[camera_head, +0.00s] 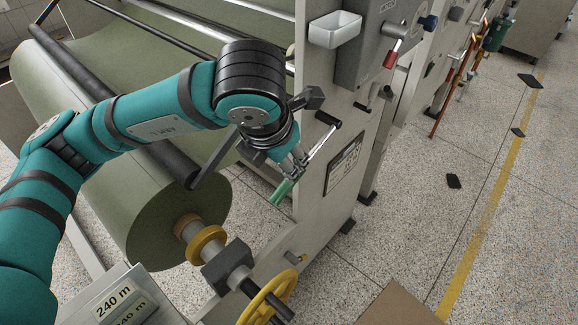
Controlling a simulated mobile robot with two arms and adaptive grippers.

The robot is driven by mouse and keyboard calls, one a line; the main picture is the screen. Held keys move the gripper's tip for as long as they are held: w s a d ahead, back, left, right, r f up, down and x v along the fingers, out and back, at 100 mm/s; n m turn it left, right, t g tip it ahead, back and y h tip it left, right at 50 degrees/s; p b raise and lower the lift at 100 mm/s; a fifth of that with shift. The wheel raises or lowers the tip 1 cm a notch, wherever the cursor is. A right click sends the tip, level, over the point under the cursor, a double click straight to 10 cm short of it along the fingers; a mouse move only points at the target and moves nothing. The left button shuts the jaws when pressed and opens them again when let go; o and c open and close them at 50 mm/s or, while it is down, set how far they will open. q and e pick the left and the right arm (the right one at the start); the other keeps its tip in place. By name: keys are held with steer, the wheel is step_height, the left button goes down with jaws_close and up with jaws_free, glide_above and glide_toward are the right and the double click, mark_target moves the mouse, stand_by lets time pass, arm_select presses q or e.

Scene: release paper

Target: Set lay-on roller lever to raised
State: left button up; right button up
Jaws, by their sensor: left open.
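The dark lay-on roller (120,112) lies along the large grey-green paper roll (175,215). A grey arm (213,160) runs up from its near end and passes behind my left wrist. A metal rod with a black grip (327,118) and a green handle (283,191) show by the machine's side panel. I cannot tell which part is the lay-on roller lever. My left gripper (297,160) is open close to the rod and green handle. Whether it touches either is unclear, since the wrist hides part of this area. My right gripper is out of view.
The upright panel (320,190) stands just right of my left gripper, with a white tray (335,29) and a red-handled control (391,58) above. A yellow handwheel (267,297) and number cards (115,303) are in front. Speckled floor at right is mostly clear.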

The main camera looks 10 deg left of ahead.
arm_select(q)
glide_toward(287, 185)
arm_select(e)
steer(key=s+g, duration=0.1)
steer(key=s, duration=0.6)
arm_select(q)
steer(key=x, duration=0.3)
steer(key=p+x, duration=0.1)
steer(key=x, duration=0.1)
steer(key=p+x, duration=0.1)
steer(key=x, duration=0.2)
steer(key=shift+w+f, duration=0.1)
steer(key=shift+w, duration=0.3)
steer(key=shift+p+x, duration=0.3)
steer(key=shift+x, duration=0.75)
steer(key=shift+w+d+f, duration=0.1)
steer(key=shift+w+f, duration=0.1)
steer(key=shift+f, duration=0.2)
steer(key=c, duration=0.9)
steer(key=shift+w, duration=0.1)
jaws_close()
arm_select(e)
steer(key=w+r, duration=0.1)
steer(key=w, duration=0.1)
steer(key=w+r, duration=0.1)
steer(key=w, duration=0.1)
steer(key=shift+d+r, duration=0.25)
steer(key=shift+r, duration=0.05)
